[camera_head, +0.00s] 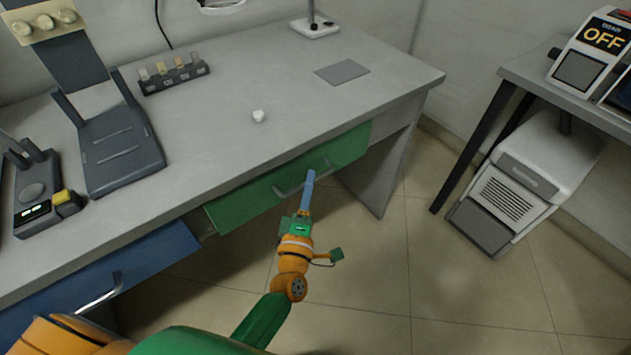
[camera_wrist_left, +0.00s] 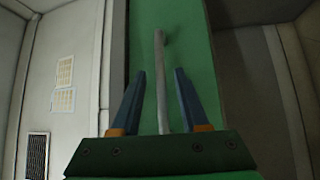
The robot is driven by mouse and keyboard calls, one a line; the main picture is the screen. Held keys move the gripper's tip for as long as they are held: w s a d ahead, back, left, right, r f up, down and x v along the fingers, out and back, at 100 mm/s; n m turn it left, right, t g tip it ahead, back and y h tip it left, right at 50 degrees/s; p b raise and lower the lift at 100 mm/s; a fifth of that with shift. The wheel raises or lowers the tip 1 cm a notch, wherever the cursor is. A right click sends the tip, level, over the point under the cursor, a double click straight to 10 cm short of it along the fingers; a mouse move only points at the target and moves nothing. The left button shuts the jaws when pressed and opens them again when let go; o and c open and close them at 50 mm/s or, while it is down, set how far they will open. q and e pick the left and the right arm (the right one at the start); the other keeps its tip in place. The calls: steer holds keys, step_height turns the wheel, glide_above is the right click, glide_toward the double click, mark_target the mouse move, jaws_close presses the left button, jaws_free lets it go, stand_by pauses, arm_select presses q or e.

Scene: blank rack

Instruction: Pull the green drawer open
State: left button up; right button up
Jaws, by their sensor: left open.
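The green drawer (camera_head: 240,203) is set under the front edge of the grey desk, and its green front also fills the middle of the left wrist view (camera_wrist_left: 172,20). Its metal bar handle (camera_head: 288,191) shows in the left wrist view as a pale upright bar (camera_wrist_left: 159,65). My left gripper (camera_head: 309,174) is at the handle's right part in the head view. Its two blue fingers (camera_wrist_left: 160,72) are open, one on each side of the bar, with gaps visible on both sides. I cannot tell whether the drawer is slightly out.
A blue drawer (camera_head: 150,262) with its own handle (camera_head: 99,294) is left of the green one. The desktop (camera_head: 215,115) holds a small white object (camera_head: 259,116), a dark rack (camera_head: 174,76) and a dark stand (camera_head: 120,150). The floor (camera_head: 375,260) before the drawer's right side is clear.

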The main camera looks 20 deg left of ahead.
arm_select(q)
steer(key=shift+w, duration=1.05)
jaws_close()
stand_by(0.5)
